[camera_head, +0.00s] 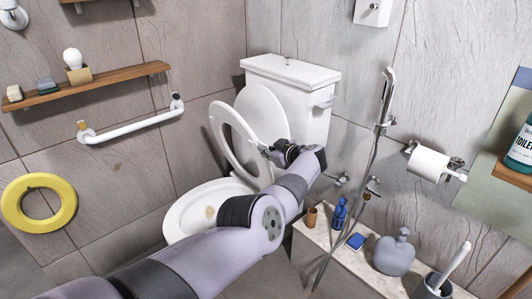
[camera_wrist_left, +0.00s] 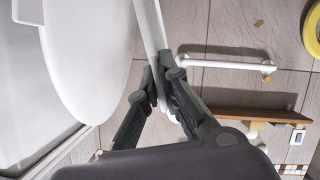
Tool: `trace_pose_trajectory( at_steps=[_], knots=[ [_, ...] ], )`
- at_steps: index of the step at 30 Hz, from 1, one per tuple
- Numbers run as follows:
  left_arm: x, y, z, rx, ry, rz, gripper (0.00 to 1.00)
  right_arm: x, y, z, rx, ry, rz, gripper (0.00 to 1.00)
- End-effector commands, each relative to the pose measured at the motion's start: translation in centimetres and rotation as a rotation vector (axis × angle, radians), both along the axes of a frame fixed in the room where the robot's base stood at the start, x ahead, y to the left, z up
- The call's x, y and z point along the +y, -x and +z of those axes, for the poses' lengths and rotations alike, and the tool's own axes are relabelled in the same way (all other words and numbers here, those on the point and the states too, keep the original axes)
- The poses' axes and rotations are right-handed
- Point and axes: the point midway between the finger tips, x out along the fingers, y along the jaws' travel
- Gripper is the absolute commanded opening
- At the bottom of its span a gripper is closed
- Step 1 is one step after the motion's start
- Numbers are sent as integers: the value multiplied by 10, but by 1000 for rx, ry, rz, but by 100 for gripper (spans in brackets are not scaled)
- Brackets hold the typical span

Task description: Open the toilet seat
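The white toilet (camera_head: 290,95) stands in the corner with its lid (camera_head: 262,108) raised toward the tank. The toilet seat (camera_head: 226,133) is a white ring, tilted up steeply off the bowl (camera_head: 185,218) and leaning just in front of the lid. My left gripper (camera_head: 268,152) is at the ring's right side in the head view, partly hidden by my own wrist. In the left wrist view the seat's edge (camera_wrist_left: 150,22) runs between the two fingertips of my left gripper (camera_wrist_left: 161,80), which close on both sides of it. The lid (camera_wrist_left: 90,50) shows to the left. My right gripper is not in view.
A white grab bar (camera_head: 135,127) and wooden shelf (camera_head: 105,80) are on the left wall. A yellow ring (camera_head: 68,205) hangs there too. A hand shower (camera_head: 386,95) and toilet paper (camera_head: 428,163) are right. A ledge (camera_head: 310,243) holds bottles and a sponge.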

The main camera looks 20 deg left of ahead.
Motion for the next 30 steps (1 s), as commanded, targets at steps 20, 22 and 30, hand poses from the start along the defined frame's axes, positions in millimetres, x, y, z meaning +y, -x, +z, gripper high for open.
trace_pose_trajectory(
  at_steps=[20, 22, 30],
  knots=[
    [-1, 1, 1, 33, -10, 1, 0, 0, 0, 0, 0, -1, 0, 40],
    [-1, 1, 1, 33, -10, 1, 0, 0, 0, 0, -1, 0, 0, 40],
    [-1, 0, 2, 32, -11, 1, 18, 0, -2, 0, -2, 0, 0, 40]
  ],
)
